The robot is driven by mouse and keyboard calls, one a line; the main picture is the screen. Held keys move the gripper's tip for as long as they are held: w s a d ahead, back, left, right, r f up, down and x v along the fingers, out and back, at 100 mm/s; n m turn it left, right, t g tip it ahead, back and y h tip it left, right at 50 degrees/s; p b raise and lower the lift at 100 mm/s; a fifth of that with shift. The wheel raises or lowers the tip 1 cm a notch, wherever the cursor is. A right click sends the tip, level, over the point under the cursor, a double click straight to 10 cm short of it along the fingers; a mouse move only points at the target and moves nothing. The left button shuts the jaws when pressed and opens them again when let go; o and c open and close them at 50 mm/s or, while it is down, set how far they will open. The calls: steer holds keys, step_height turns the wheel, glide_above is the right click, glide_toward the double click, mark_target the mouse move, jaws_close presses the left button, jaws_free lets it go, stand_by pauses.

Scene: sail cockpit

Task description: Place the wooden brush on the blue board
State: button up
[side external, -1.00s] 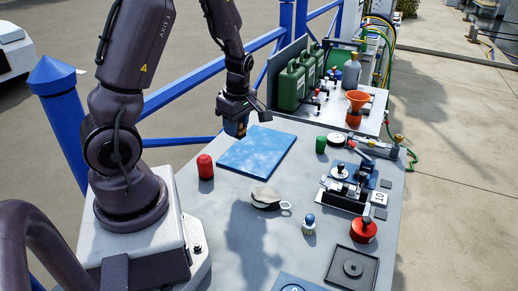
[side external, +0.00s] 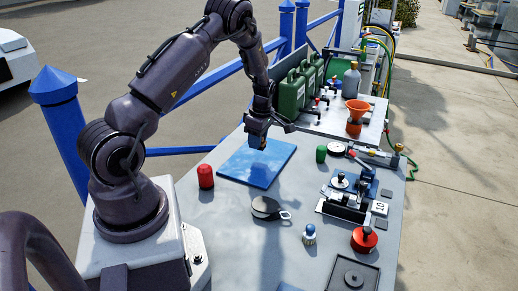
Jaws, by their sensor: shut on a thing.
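The blue board (side external: 250,172) lies flat on the grey table, left of the table's middle. My gripper (side external: 258,140) points down at the far part of the board. It is shut on a small tan-orange thing, which I take to be the wooden brush (side external: 263,144). Most of the brush is hidden by the fingers and only a small patch shows. I cannot tell whether the brush touches the board or hangs just above it.
A red cylinder (side external: 206,177) stands left of the board, and a green one (side external: 321,154) to its right. A dark round item (side external: 266,207) with a ring lies in front. A blue-topped item (side external: 309,234) stands nearer. Green canisters (side external: 292,92) stand behind.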

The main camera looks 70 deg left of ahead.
mark_target(259, 157)
steer(key=shift+w+a+f, duration=0.15)
steer(key=shift+f, duration=0.15)
steer(key=shift+w+a+f, duration=0.1)
steer(key=shift+f, duration=0.8)
steer(key=shift+w+a+f, duration=0.1)
steer(key=shift+f, duration=0.75)
steer(key=shift+f, duration=0.15)
steer(key=o, duration=0.9)
